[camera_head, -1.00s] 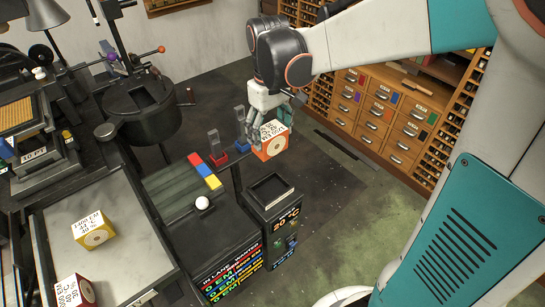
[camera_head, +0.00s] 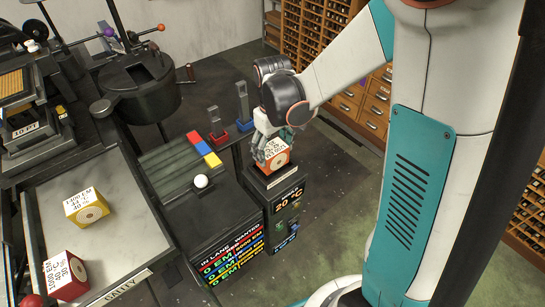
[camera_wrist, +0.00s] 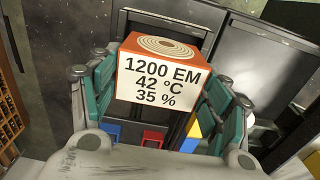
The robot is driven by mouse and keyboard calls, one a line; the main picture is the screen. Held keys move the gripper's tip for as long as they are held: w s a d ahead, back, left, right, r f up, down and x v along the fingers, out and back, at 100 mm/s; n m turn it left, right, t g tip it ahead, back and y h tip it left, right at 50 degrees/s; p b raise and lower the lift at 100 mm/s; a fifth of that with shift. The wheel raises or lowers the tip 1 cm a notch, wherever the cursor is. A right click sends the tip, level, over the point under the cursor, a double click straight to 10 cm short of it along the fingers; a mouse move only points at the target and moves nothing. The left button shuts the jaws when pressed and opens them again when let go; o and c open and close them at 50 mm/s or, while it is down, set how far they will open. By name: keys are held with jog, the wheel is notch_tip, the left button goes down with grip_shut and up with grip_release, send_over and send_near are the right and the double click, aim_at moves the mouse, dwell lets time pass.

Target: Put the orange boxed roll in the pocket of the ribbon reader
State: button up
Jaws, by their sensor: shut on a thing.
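The orange boxed roll (camera_head: 276,154) has a white label; in the wrist view the box (camera_wrist: 160,75) reads 1200 EM, 42 °C, 35 %, with a coiled roll drawn on its orange face. My gripper (camera_head: 270,144) is shut on it, with teal pads at its two sides (camera_wrist: 158,88). The ribbon reader (camera_head: 287,205) is a dark upright case with a 20 °C display and a square pocket on top. The box is over that pocket and hides most of its opening. I cannot tell whether its base is inside the rim.
A yellow box (camera_head: 87,207) and a red box (camera_head: 65,275) stand on the grey galley tray (camera_head: 125,225). Left of the reader is a dark bench with blue, red and yellow blocks (camera_head: 203,148) and a white ball (camera_head: 201,181). Upright posts (camera_head: 242,100) stand behind. Floor is clear at right.

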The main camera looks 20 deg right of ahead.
jog(key=shift+f+b, duration=0.45)
jog(key=shift+f, duration=1.15)
jog(key=shift+f, duration=0.2)
jog(key=o, duration=1.2)
jog(key=shift+r, duration=0.2)
